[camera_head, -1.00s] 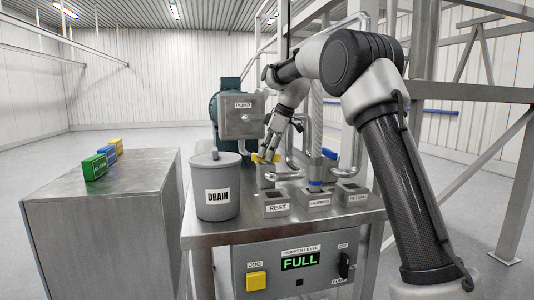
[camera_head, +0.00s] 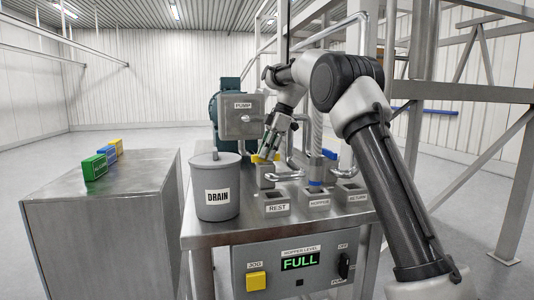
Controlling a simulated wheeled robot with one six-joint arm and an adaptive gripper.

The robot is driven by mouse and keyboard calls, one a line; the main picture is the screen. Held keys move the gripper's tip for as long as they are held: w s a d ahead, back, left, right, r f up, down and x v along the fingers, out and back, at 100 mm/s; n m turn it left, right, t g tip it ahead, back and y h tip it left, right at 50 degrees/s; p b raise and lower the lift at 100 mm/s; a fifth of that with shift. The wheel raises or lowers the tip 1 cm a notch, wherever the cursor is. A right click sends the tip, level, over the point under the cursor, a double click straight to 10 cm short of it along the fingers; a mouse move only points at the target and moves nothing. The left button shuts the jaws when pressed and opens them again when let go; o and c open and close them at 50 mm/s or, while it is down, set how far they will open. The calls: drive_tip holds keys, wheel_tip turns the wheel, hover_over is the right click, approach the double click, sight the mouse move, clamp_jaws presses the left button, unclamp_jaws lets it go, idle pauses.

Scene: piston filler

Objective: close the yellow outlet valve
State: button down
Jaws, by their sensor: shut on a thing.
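The yellow outlet valve (camera_head: 256,157) sits on a steel fitting behind the drain pot, near the middle of the steel table. Its yellow handle is small and partly hidden by my fingers, so its exact angle is hard to read. My gripper (camera_head: 267,152) points down at the valve from above and is shut on its yellow handle.
A grey pot labelled DRAIN (camera_head: 217,186) stands at the front left of the table (camera_head: 225,232). Bent steel pipes and a blue valve (camera_head: 328,154) are right of my gripper. A PUMP box (camera_head: 241,117) is behind. The panel (camera_head: 300,265) reads FULL.

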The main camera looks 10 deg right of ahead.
drive_tip(key=c, duration=1.4)
unclamp_jaws()
drive_tip(key=shift+c, duration=0.2)
drive_tip(key=v, duration=1.2)
drive_tip(key=shift+d, duration=0.1)
